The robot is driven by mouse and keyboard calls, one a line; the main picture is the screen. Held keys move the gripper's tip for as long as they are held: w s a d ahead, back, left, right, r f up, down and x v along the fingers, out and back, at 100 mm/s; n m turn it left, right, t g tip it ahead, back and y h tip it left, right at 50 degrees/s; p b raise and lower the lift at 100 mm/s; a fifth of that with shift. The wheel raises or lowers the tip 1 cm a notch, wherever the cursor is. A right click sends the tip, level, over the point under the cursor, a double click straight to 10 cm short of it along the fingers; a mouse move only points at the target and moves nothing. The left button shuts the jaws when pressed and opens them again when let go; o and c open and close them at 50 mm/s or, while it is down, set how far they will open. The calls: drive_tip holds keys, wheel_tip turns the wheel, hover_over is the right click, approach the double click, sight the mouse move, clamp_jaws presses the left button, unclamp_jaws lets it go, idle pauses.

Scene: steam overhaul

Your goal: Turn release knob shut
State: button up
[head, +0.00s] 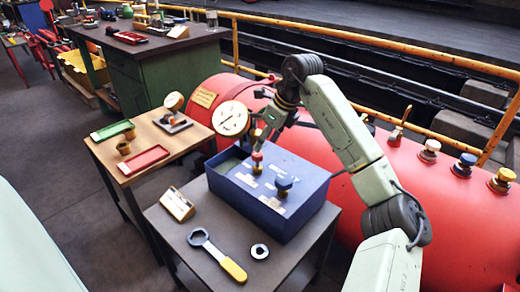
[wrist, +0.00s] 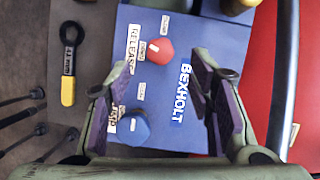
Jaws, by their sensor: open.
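The blue box (head: 228,190) stands on the front grey table; its top also shows in the wrist view (wrist: 195,28). The red knob (head: 257,157) sits on the box beside the RELEASE label; it shows as a red faceted cap (wrist: 160,50) in the wrist view. A blue knob (head: 283,185) sits nearer the front, also in the wrist view (wrist: 133,127). My gripper (head: 262,140) is over the box close to the red knob. In the wrist view my gripper (wrist: 165,78) is open and empty, its purple-padded fingers apart, the red knob beyond them. Contact with the knob is not visible.
A wooden table (head: 120,175) with green and red trays stands left. A red boiler (head: 455,220) with several capped valves lies behind.

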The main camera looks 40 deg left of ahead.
sight(259, 154)
drive_tip(key=p+x, duration=0.1)
drive_tip(key=x, duration=0.5)
drive_tip(key=shift+c, duration=0.2)
clamp_jaws()
idle(0.4)
